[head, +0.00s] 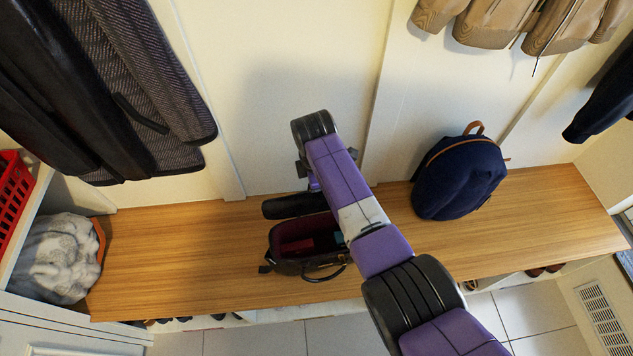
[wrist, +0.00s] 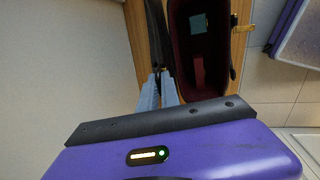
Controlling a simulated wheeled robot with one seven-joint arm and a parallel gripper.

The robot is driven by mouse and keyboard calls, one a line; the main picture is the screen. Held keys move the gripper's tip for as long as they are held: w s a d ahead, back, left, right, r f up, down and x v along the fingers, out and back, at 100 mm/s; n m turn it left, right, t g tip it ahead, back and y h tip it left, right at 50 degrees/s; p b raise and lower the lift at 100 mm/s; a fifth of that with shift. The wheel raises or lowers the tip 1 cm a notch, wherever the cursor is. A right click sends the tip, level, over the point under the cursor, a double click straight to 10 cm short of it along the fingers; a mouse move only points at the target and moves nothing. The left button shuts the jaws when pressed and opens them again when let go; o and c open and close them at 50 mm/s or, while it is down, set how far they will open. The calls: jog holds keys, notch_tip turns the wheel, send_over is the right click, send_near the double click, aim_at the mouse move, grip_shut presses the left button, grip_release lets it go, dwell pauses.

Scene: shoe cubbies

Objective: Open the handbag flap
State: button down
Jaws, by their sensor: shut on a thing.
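The dark handbag (head: 284,264) stands on the wooden bench with its top open and a dark red lining showing. Its black flap (head: 290,206) is raised away from the opening on the wall side. In the wrist view the flap (wrist: 155,40) is a dark strip left of the open bag (wrist: 176,60). My gripper (wrist: 160,75) is shut on the flap, with its pale fingers on the strip near the bag's rim. In the head view my arm hides the fingers and the bag's right end.
Inside the bag are a red item (head: 297,246) and a teal item (wrist: 198,26). The bench (head: 180,255) is clear left of the bag. A navy backpack (head: 460,178) stands to the right. Dark coats (head: 120,80) hang at upper left. A grey fluffy item (head: 60,262) fills the left end.

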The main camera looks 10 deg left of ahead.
jog(key=c, duration=1.6)
grip_release()
jog(key=shift+f, duration=0.1)
jog(key=shift+s, duration=0.1)
jog(key=shift+s+r+p, duration=0.15)
jog(key=shift+s+r, duration=0.05)
jog(key=shift+r, duration=1.15)
jog(key=shift+s+r+p, duration=0.1)
jog(key=shift+s+r, duration=0.05)
jog(key=shift+r, duration=1.15)
jog(key=shift+s+r+p, duration=0.15)
jog(key=shift+s+r, duration=0.05)
jog(key=shift+r, duration=1.15)
